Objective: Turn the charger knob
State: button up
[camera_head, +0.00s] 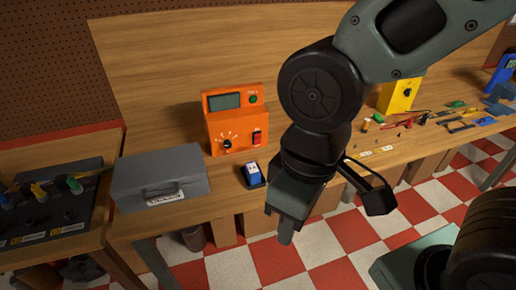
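The orange charger (238,122) stands on the wooden bench left of the middle, with a dark display at its top left. Its black knob (227,145) sits low on the front, with white marks around it; its exact pointing is too small to tell. A red switch is to the right of the knob, and a green button is at the top right. My gripper (330,222) hangs in front of the bench edge, right of and nearer than the charger. Its two fingers are spread wide with nothing between them. It does not touch the charger.
A grey metal case (160,178) lies left of the charger. A small blue and white device (253,174) lies in front of the charger, near the bench edge. A yellow box (400,94) and several tools are on the right. Checkered floor shows below.

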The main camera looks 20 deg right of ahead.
aim_at(227, 144)
jog(key=i+j, duration=0.1)
jog(key=i, duration=0.35)
jog(key=i+j, duration=0.15)
jog(key=i, duration=0.3)
